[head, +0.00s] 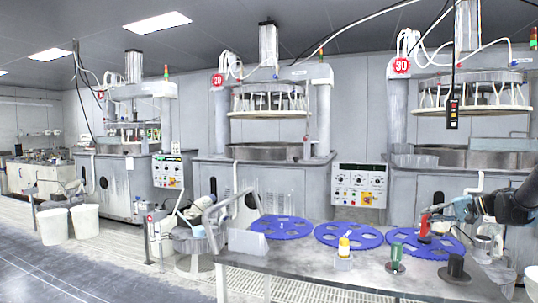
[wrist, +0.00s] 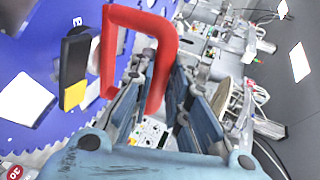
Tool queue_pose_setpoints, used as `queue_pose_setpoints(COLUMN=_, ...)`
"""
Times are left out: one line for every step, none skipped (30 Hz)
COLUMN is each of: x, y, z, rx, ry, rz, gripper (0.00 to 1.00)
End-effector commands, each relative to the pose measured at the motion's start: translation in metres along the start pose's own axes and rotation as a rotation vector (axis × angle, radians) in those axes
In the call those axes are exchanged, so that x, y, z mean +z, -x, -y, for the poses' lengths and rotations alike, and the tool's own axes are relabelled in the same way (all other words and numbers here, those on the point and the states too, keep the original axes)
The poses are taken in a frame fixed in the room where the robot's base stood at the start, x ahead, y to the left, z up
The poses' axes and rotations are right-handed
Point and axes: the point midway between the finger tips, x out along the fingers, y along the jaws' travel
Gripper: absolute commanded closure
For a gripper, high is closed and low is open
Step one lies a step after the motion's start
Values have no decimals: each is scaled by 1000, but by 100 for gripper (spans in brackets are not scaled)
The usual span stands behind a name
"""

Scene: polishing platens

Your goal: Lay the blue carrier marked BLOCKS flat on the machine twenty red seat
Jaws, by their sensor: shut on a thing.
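Three blue carriers lie on the bench: left (head: 283,228), middle (head: 347,236) and right (head: 445,250). I cannot read BLOCKS on any of them. My gripper (head: 438,214) is at the right carrier, shut on an upright red handle (head: 425,226). In the wrist view my gripper (wrist: 163,88) has the red handle (wrist: 168,45) between its fingers, beside a toothed blue carrier (wrist: 75,18). I cannot tell how the handle joins the carrier. Machine twenty (head: 265,178) stands behind the bench with a red 20 sign (head: 217,80). I cannot make out its red seat.
A control panel (head: 359,185) stands between machines twenty and thirty (head: 450,190). Floor at left is open, with white buckets (head: 53,226).

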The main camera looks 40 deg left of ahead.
Motion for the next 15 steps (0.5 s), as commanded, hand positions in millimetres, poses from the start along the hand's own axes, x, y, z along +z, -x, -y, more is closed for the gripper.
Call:
queue_pose_setpoints(x=1, y=0, z=0, rx=1, ry=0, rz=0, gripper=100)
queue_pose_setpoints(x=1, y=0, z=0, rx=2, ry=0, rz=0, gripper=100)
queue_pose_setpoints(x=1, y=1, z=0, rx=2, ry=0, rz=0, gripper=100)
queue_pose_setpoints(x=0, y=1, z=0, rx=2, ry=0, rz=0, gripper=100)
queue_pose_setpoints(x=0, y=1, z=0, rx=2, ry=0, rz=0, gripper=100)
queue_pose_setpoints(x=0, y=1, z=1, rx=2, ry=0, rz=0, gripper=100)
queue_pose_setpoints(x=0, y=2, z=2, rx=2, ry=0, rz=0, gripper=100)
queue_pose_setpoints(x=0, y=2, z=3, rx=2, ry=0, rz=0, gripper=100)
queue_pose_setpoints(x=0, y=2, z=5, rx=2, ry=0, rz=0, gripper=100)
queue_pose_setpoints(x=0, y=3, z=6, rx=2, ry=0, rz=0, gripper=100)
queue_pose_setpoints(x=0, y=3, z=7, rx=1, ry=0, rz=0, gripper=100)
queue_pose_setpoints(x=0, y=4, z=8, rx=1, ry=0, rz=0, gripper=100)
queue_pose_setpoints(x=0, y=4, z=9, rx=1, ry=0, rz=0, gripper=100)
queue_pose_setpoints(x=0, y=4, z=10, rx=1, ry=0, rz=0, gripper=100)
queue_pose_setpoints(x=0, y=5, z=11, rx=1, ry=0, rz=0, gripper=100)
